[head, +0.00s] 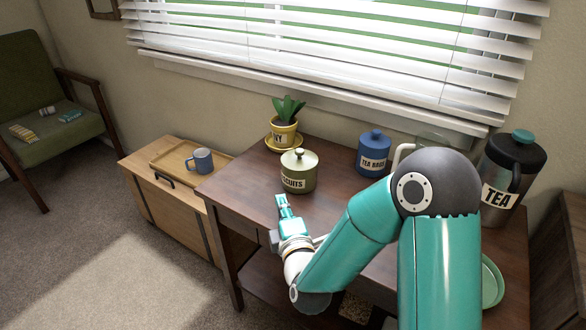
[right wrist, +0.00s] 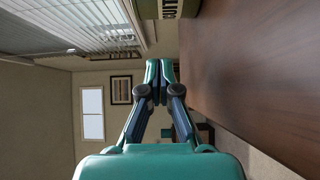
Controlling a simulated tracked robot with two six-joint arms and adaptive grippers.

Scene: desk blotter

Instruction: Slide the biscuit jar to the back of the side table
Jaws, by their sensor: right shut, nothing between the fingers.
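The biscuit jar (head: 298,174) is squat and olive green, with a cream label and a knobbed lid. It stands upright on the dark wooden side table (head: 335,160), left of its middle and in front of the plant pot. My right gripper (head: 282,201) is shut and empty, low over the table just in front of the jar, with a small gap between them. In the right wrist view its closed fingertips (right wrist: 159,68) show in the middle, and part of the jar (right wrist: 168,8) shows at the top edge. My left gripper is not in view.
A yellow plant pot (head: 284,133) on a saucer stands behind the jar. A blue tea bag canister (head: 373,155) stands to its right. A large tea flask (head: 507,175) and a green plate (head: 491,283) are further right. A low cabinet with a tray and blue mug (head: 201,160) adjoins on the left.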

